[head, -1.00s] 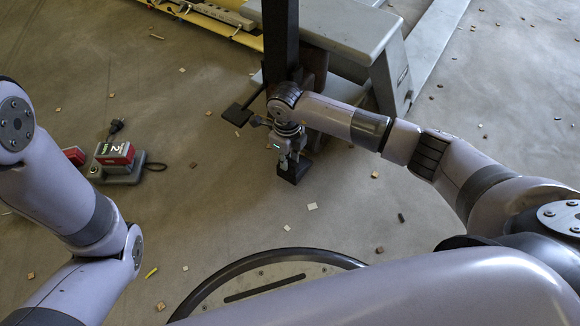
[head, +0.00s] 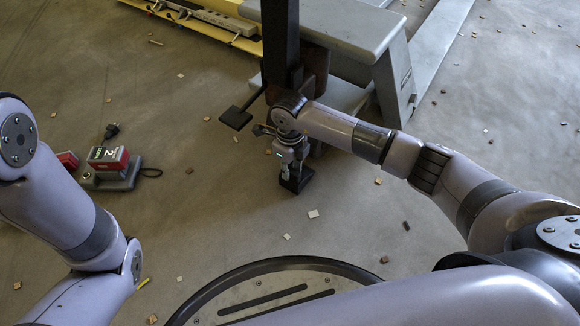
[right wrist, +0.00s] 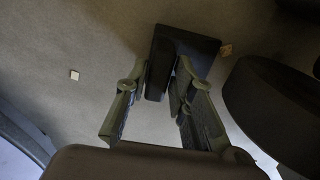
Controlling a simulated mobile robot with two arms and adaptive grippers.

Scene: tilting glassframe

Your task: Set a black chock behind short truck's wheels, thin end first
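A black chock (head: 300,181) is on or just above the floor, below my right gripper (head: 287,170); I cannot tell whether it touches the floor. In the right wrist view the chock (right wrist: 199,47) is a dark block with a raised dark part between the tips of my right gripper (right wrist: 163,80). The fingers stand apart on either side of it; firm contact is unclear. A dark round wheel (right wrist: 270,108) is to the right in that view. The truck's wheels are mostly hidden behind my right arm in the head view. My left gripper is out of view.
A grey steel frame (head: 345,30) and a black upright post (head: 280,40) stand beyond my right gripper. A black plate (head: 236,118) sticks out left of the post. A red and grey charger-like device (head: 110,165) lies left. Small scraps dot the floor.

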